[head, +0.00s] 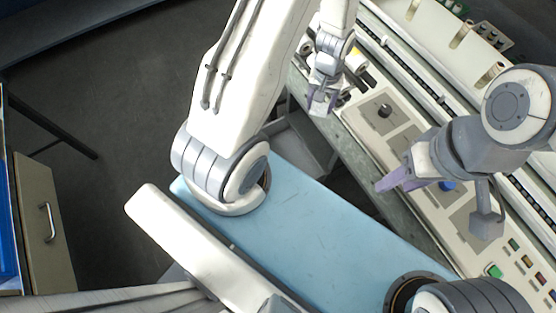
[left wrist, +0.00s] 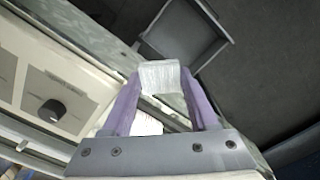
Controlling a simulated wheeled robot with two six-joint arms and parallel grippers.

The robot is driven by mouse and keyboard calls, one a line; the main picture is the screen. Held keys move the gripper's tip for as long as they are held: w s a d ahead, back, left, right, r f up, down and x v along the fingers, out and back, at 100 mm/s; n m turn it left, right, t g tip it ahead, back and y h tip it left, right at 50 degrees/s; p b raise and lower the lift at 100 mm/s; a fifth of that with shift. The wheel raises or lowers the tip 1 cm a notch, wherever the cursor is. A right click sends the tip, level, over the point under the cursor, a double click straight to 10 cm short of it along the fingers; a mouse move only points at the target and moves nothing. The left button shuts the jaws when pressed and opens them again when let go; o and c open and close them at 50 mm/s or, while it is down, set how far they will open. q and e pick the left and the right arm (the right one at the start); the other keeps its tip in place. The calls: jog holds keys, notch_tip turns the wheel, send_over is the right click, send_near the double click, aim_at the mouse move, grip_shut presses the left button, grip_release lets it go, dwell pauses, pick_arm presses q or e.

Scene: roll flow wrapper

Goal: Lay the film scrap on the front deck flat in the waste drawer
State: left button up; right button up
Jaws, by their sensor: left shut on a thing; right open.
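My left gripper (head: 322,102) hangs at the front edge of the machine. In the left wrist view its purple fingers (left wrist: 160,90) are shut on the film scrap (left wrist: 160,75), a small whitish wrinkled piece. In the head view a grey box (head: 318,143) shows partly behind my left arm. My right gripper (head: 395,182) is open and empty above the machine deck.
The machine deck with a black knob (left wrist: 52,110) lies beside my left gripper. A green button (head: 494,271) is at lower right. A drawer cabinet (head: 45,225) stands at far left. Dark floor (head: 110,90) is open between them.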

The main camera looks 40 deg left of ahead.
pick_arm(q)
jog(key=w+a+f+n+b, duration=0.25)
jog(key=f+n+b, duration=0.65)
jog(key=f+b, duration=0.95)
jog(key=w+a+f+n+b, duration=0.25)
jog(key=f+n+b, duration=0.65)
jog(key=f+b, duration=1)
jog(key=w+a+f+n+b, duration=0.1)
jog(key=a+f+n+b, duration=0.2)
jog(key=f+n+b, duration=1.45)
jog(key=s+a+f+m+b, duration=0.1)
jog(key=a+f+m, duration=0.1)
jog(key=a+f, duration=0.1)
jog(key=s+a+f+m+b, duration=0.1)
jog(key=a+f+m, duration=0.2)
jog(key=a+f, duration=0.1)
jog(key=s+a+f+m+b, duration=0.1)
jog(key=a+f+m, duration=0.2)
jog(key=a+f, duration=0.1)
jog(key=shift+s+a+f+m, duration=0.15)
jog(key=shift+f+m, duration=0.1)
jog(key=shift+f, duration=0.5)
notch_tip(320, 180, down, 4)
jog(key=b, duration=0.3)
jog(key=shift+b, duration=0.35)
jog(key=shift+r, duration=0.2)
pick_arm(e)
notch_tip(320, 180, down, 64)
jog(key=shift+d, duration=0.15)
